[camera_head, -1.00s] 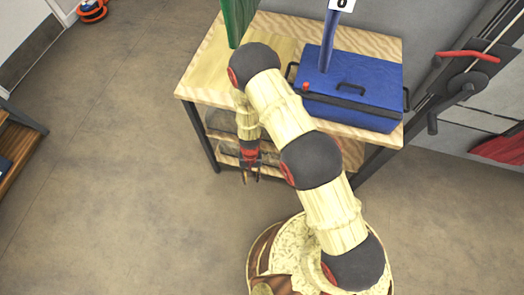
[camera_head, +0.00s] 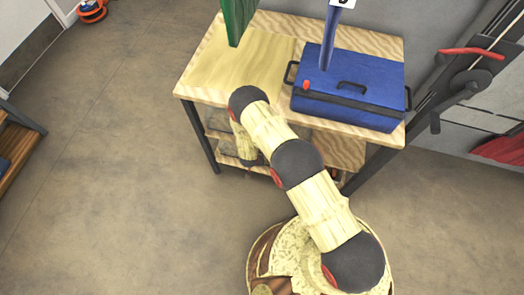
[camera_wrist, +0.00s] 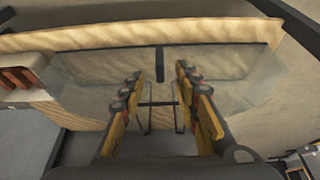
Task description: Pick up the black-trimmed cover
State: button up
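A clear, see-through cover (camera_wrist: 85,82) with thin black trim spreads across the middle of the wrist view. A short black bar (camera_wrist: 160,64) stands at its centre, between my fingertips. My gripper (camera_wrist: 159,76) is open, with one finger on each side of the bar and no visible contact. In the head view my gripper (camera_head: 251,163) is small and mostly hidden at the front of the shelf unit. The cover cannot be made out clearly there; my arm and the tabletop block much of the lower shelves.
The wooden table (camera_head: 225,72) has lower shelves under its top. A blue case (camera_head: 350,85) with black handles sits on its right half. A green upright thing (camera_head: 238,20) stands at the back. Reddish-brown pieces (camera_wrist: 18,78) lie left in the wrist view.

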jog(key=x, duration=0.2)
jog(key=b+x, duration=0.1)
jog(key=x, duration=0.1)
jog(key=b+x, duration=0.1)
jog(key=x, duration=0.1)
jog(key=shift+s+a+f, duration=0.1)
jog(key=shift+s, duration=0.25)
jog(key=shift+c, duration=1.3)
grip_shut()
